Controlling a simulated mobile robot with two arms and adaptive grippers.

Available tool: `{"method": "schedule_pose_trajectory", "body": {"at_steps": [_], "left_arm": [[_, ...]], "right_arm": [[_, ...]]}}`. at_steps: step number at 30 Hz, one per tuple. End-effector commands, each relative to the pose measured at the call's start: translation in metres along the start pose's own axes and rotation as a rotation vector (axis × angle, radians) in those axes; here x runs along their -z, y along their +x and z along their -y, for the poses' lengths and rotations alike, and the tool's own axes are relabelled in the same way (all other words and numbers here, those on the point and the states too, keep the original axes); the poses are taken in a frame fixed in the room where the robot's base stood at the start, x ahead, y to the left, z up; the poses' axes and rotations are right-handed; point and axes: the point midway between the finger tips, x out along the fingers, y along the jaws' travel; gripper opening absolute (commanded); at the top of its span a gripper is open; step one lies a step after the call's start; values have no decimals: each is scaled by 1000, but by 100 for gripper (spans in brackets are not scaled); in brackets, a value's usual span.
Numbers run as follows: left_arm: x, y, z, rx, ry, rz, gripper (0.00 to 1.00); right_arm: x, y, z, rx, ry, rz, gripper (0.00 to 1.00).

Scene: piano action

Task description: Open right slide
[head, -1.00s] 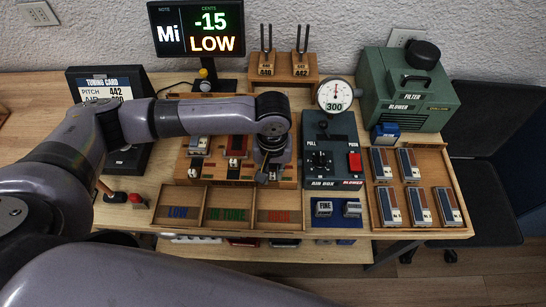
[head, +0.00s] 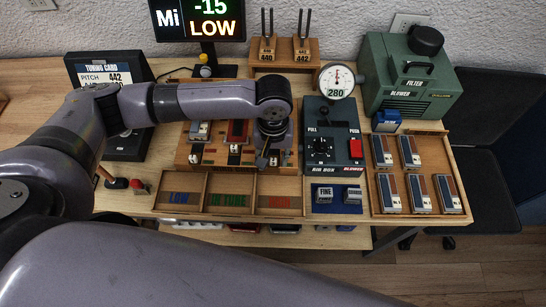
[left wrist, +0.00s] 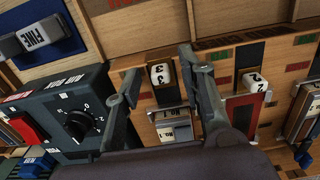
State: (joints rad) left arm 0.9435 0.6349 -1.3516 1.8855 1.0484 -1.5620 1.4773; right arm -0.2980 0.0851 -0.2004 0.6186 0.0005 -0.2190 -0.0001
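The wooden slide block (head: 183,157) stands mid-table with slides in a row, each with a white numbered knob. The right slide's knob, marked 3 (left wrist: 160,74), shows clearly in the left wrist view. In the head view it (head: 273,161) sits just below my left gripper (head: 268,156). In the left wrist view my left gripper (left wrist: 163,68) is open, with one finger on each side of knob 3. I cannot tell whether either finger touches it. The middle slide's knob 2 (left wrist: 254,82) is outside the fingers, beside a red strip. My right gripper is not in view.
The dark air box (head: 321,120) with dial and red switch stands close to the right of the block. Open wooden trays (head: 230,186) lie in front. A gauge (head: 336,79) reads 280. A rack (head: 434,153) of several small pieces is at the right.

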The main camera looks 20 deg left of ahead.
Motion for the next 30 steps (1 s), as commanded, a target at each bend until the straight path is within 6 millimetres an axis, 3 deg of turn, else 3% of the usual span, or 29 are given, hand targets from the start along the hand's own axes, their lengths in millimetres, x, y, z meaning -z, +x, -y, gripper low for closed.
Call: {"method": "schedule_pose_trajectory", "body": {"at_steps": [15,21,30], "left_arm": [[1,-97,-1,-2,1,-2,37],[0,-113,0,0,1,0,37],[0,-114,0,1,1,1,37]], "right_arm": [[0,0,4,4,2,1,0],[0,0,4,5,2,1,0],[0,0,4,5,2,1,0]]}}
